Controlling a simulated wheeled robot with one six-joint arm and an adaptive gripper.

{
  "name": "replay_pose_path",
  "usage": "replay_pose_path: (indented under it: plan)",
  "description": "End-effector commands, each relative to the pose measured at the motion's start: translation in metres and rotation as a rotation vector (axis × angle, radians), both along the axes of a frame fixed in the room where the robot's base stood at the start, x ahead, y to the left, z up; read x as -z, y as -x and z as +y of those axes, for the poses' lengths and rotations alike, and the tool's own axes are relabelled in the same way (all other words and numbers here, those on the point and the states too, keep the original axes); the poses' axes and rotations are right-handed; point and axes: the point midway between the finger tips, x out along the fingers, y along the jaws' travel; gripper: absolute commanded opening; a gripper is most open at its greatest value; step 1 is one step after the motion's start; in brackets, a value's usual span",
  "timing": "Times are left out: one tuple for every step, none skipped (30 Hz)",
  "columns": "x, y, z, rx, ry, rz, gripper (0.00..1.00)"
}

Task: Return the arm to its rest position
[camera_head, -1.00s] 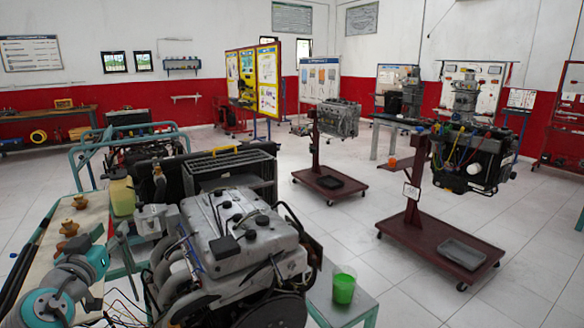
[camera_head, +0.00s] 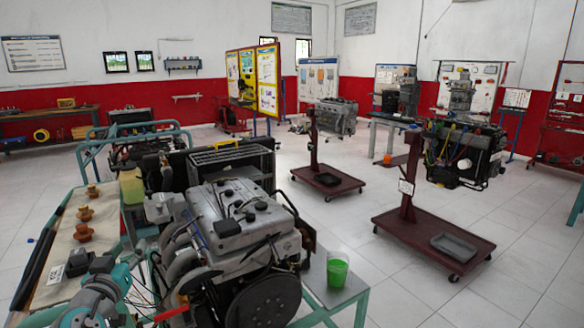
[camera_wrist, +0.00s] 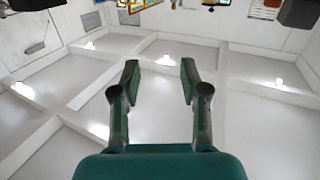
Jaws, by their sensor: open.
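My gripper (camera_wrist: 160,82) shows in the wrist view with its two dark green fingers apart and nothing between them. Behind the fingers are a white beamed ceiling and, along the top edge, upside-down wall boards. In the head view, part of my arm (camera_head: 95,300) shows at the lower left, beside the near engine and the table. The gripper's fingertips cannot be made out there.
A table (camera_head: 60,262) with several brown knobbed parts stands at the left. A big engine (camera_head: 235,225) fills the centre front. A green cup (camera_head: 337,268) stands on a small stand (camera_head: 352,293). Engines on red wheeled stands (camera_head: 432,238) are at the right, with open floor between.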

Motion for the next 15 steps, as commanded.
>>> replay_pose_path:
  plan:
    - [0.011, -0.001, -0.006, -0.002, 0.007, 0.005, 0.45]
    - [0.018, -0.002, -0.01, -0.004, 0.011, 0.007, 0.45]
    - [0.025, -0.002, -0.015, -0.007, 0.017, 0.01, 0.45]
    - [0.033, -0.003, -0.019, -0.009, 0.023, 0.013, 0.45]
    - [0.04, -0.004, -0.024, -0.011, 0.029, 0.015, 0.45]
    - [0.05, -0.004, -0.03, -0.015, 0.035, 0.019, 0.45]
    - [0.058, -0.004, -0.035, -0.018, 0.04, 0.021, 0.45]
    - [0.067, -0.004, -0.041, -0.021, 0.046, 0.025, 0.45]
    - [0.079, -0.004, -0.05, -0.025, 0.054, 0.03, 0.45]
    - [0.09, -0.004, -0.057, -0.028, 0.061, 0.035, 0.45]
    - [0.101, -0.003, -0.065, -0.032, 0.069, 0.039, 0.45]
    - [0.117, -0.002, -0.077, -0.036, 0.078, 0.047, 0.45]
    - [0.129, -0.001, -0.087, -0.04, 0.085, 0.052, 0.45]
    - [0.142, 0.001, -0.097, -0.044, 0.094, 0.058, 0.45]
    - [0.158, 0.004, -0.111, -0.051, 0.101, 0.065, 0.45]
